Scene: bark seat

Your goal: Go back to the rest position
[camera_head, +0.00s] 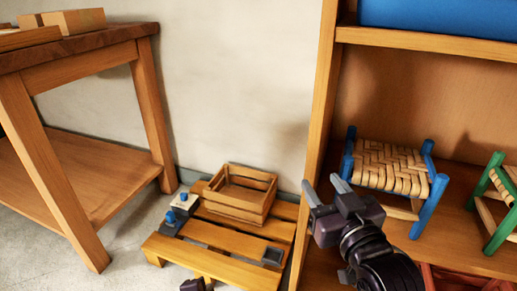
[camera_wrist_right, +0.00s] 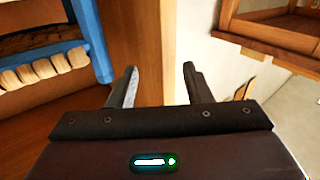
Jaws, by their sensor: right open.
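My right gripper (camera_head: 325,187) is in front of the shelf unit's left upright, left of the blue-framed woven seat. In the right wrist view its two fingers (camera_wrist_right: 160,80) are apart with nothing between them. The woven seat (camera_head: 390,168) stands on the shelf, clear of the gripper. Its blue frame (camera_wrist_right: 92,40) also shows at the left of the right wrist view. A small dark piece (camera_head: 195,285) at the bottom edge of the head view looks like part of my left gripper. Its fingers are hidden.
A wooden crate (camera_head: 240,193) sits on a low pallet (camera_head: 225,240) by the wall. A wooden workbench (camera_head: 90,55) stands at the left. A green-framed seat (camera_head: 495,200) is on the shelf at the right, and a blue bin (camera_head: 440,15) above. Floor is free between bench and pallet.

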